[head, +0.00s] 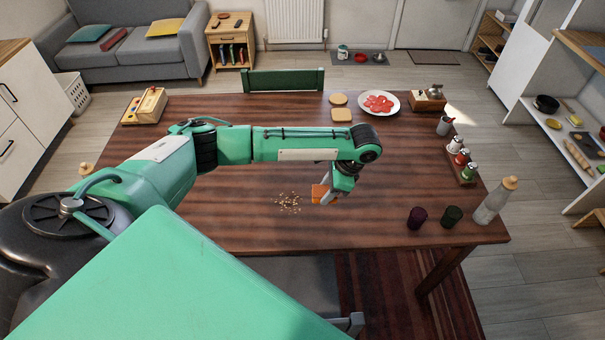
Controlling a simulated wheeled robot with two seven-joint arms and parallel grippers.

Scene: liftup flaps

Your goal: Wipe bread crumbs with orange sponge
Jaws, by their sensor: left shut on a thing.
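The bread crumbs (288,203) lie in a small scattered patch on the wooden table (240,225), near its front middle. My left arm reaches in from the left across the table. My left gripper (326,197) points down just right of the crumbs and is shut on the orange sponge (318,193). The sponge is at or just above the tabletop; I cannot tell whether it touches. The gripper partly hides it. My right gripper is not in view.
Two dark cups (417,217), a bottle (495,200) and a condiment rack (462,163) stand at the table's right. Bread slices (341,115) and a plate of red slices (379,103) lie at the back. The table left of the crumbs is clear.

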